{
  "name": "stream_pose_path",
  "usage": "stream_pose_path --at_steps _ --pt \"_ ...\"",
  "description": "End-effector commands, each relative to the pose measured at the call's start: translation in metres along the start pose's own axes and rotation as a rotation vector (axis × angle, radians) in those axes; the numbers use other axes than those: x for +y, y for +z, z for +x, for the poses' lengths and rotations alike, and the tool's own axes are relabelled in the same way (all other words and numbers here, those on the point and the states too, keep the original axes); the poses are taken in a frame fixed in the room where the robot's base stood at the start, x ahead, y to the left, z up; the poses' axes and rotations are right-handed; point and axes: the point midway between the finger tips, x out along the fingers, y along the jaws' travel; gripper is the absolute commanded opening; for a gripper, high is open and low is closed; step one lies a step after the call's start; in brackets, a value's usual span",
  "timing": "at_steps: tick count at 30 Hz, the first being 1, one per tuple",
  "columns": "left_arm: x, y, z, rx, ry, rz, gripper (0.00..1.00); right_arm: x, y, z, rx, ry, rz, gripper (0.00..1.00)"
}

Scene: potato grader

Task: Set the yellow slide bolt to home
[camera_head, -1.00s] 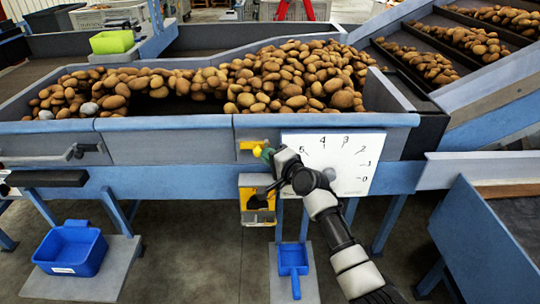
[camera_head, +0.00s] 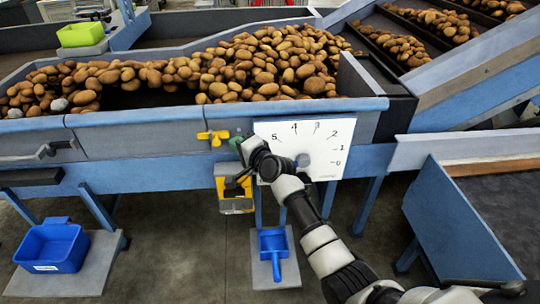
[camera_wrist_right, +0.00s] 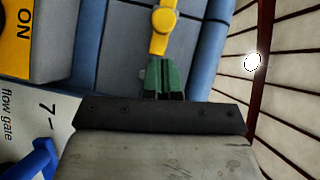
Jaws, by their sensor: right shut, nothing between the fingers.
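The yellow slide bolt (camera_head: 213,137) is on the front side of the potato trough, just left of the white dial plate. In the right wrist view the bolt (camera_wrist_right: 163,25) shows at the top, with a round knob. My right gripper (camera_head: 236,144), with green fingertips, is just right of the bolt, in front of the dial plate's left edge. In the right wrist view its fingers (camera_wrist_right: 160,78) are shut and empty, pointing at the bolt. A small gap seems to lie between them and the knob. My left gripper is not in view.
The white dial plate (camera_head: 330,132) is numbered, its knob partly behind my arm. A yellow switch box (camera_head: 235,203) hangs below the bolt. Potatoes (camera_head: 260,65) fill the trough above. A blue bin (camera_head: 52,247) and blue scoop (camera_head: 273,242) are low down.

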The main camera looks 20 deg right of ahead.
Motion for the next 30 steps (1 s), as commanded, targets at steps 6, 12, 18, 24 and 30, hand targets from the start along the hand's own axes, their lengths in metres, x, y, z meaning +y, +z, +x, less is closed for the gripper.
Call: stream_pose_path --at_steps 6,12,18,24,30 --pt "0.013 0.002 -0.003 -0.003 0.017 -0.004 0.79 0.0 0.0 -0.021 0.0 0.001 0.0 0.0" --pt "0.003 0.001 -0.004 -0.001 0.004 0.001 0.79 0.0 0.0 -0.052 0.001 0.001 -0.001 0.0" --pt "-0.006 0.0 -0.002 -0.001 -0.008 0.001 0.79 0.0 -0.001 -0.085 0.001 0.0 -0.001 0.0" --pt "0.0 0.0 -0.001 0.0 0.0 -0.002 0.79 -0.001 -0.001 -0.099 0.0 0.001 -0.001 0.0" --pt "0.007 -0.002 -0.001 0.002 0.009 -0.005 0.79 -0.001 -0.001 -0.101 0.001 0.001 0.0 0.0"
